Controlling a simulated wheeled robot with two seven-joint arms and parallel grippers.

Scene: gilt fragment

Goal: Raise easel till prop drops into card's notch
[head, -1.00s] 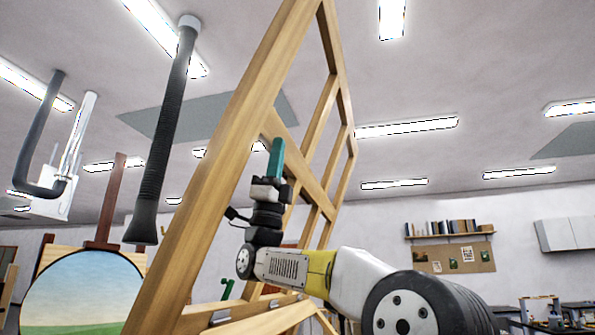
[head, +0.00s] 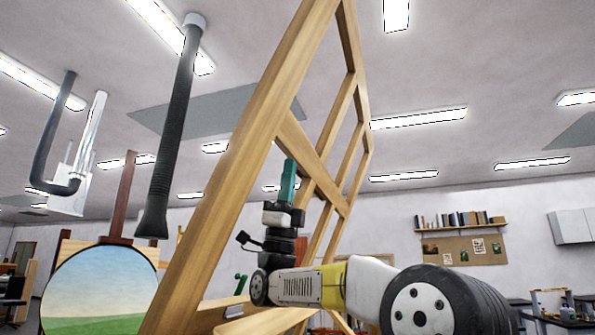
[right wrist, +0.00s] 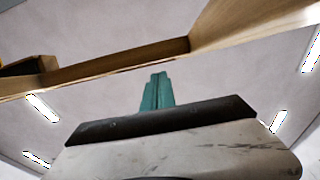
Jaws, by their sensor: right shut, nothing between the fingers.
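The easel is a pale wooden frame (head: 226,180) that leans up and to the right across the middle of the head view, with crossbars between its rails. My right gripper (head: 289,180) points upward beside the frame, in front of its lower crossbar in the picture. Its teal fingers are shut and empty. In the right wrist view the shut fingers (right wrist: 157,92) stand just below a wooden bar (right wrist: 120,62), with a thin gap visible. I cannot make out the prop or the notched card. My left gripper is not in view.
A round landscape painting (head: 98,290) stands on a dark easel at the left. A black extraction hose (head: 170,140) hangs from the ceiling left of the frame. A small green part (head: 240,284) shows low behind the frame. A shelf (head: 461,224) and workbenches are far right.

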